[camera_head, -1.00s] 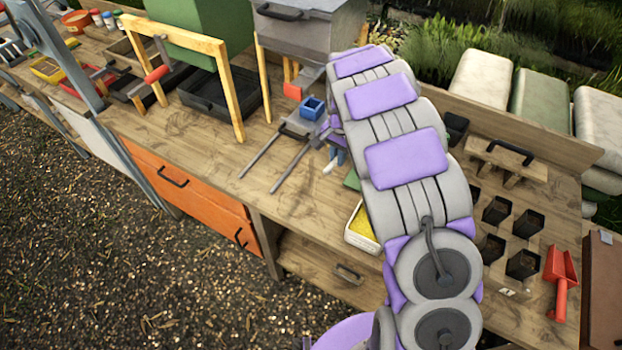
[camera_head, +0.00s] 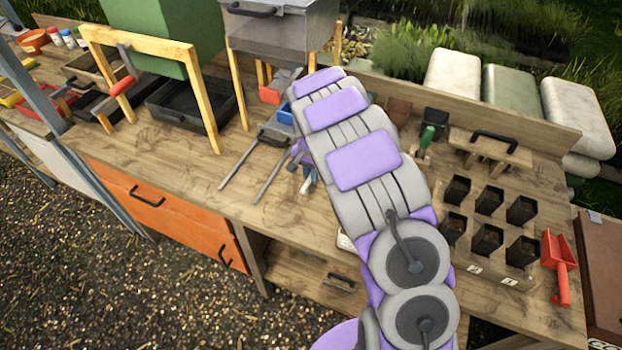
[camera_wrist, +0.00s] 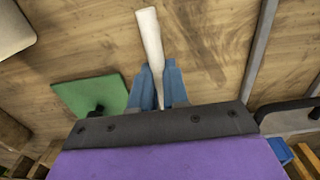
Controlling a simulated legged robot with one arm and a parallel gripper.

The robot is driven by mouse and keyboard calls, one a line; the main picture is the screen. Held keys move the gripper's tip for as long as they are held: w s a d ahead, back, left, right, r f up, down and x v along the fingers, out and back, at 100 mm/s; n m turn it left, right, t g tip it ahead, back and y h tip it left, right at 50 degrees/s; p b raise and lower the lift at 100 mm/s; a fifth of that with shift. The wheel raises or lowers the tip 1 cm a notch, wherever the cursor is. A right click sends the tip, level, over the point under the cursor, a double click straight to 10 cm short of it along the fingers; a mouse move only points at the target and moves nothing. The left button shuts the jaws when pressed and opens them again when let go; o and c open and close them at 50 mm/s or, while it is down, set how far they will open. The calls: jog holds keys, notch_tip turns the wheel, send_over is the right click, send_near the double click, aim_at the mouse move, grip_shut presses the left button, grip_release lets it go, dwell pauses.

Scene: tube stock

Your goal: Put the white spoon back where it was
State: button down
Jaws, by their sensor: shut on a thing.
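My gripper (camera_wrist: 159,88) has its blue fingers shut on the white spoon (camera_wrist: 150,38), which sticks out past the fingertips above the wooden bench in the wrist view. In the head view a small pale bit of the spoon (camera_head: 306,186) shows below the blue fingers (camera_head: 309,172). My arm hides most of the gripper there.
A green flat piece (camera_wrist: 90,96) lies left of the fingers. A metal tool with two prongs (camera_head: 262,160) lies left of my arm, near a blue box (camera_head: 285,114).

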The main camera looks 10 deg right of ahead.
jog(key=shift+d+f, duration=0.25)
jog(key=shift+f, duration=0.55)
jog(key=shift+d+f, duration=0.15)
jog(key=shift+d, duration=0.65)
jog(key=c, duration=1.5)
grip_release()
jog(key=shift+a, duration=0.2)
jog(key=o, duration=0.4)
jog(key=shift+a, duration=0.6)
jog(key=shift+d, duration=0.4)
jog(key=shift+d+r, duration=0.2)
notch_tip(320, 180, up, 11)
jog(key=p, duration=0.3)
jog(key=s+d+r, duration=0.1)
jog(key=s+r, duration=0.6)
jog(key=s, duration=0.1)
jog(key=s+r+n, duration=0.1)
jog(key=s+n, duration=0.1)
jog(key=s, duration=0.9)
jog(key=s+a+r+n+g, duration=0.1)
jog(key=s+r+n, duration=0.1)
jog(key=s, duration=0.9)
jog(key=s+r+n, duration=0.2)
jog(key=s+n, duration=0.1)
jog(key=s, duration=0.9)
jog(key=shift+s+a+r+g, duration=0.1)
jog(key=shift+a+r+g, duration=0.2)
jog(key=shift+g, duration=0.1)
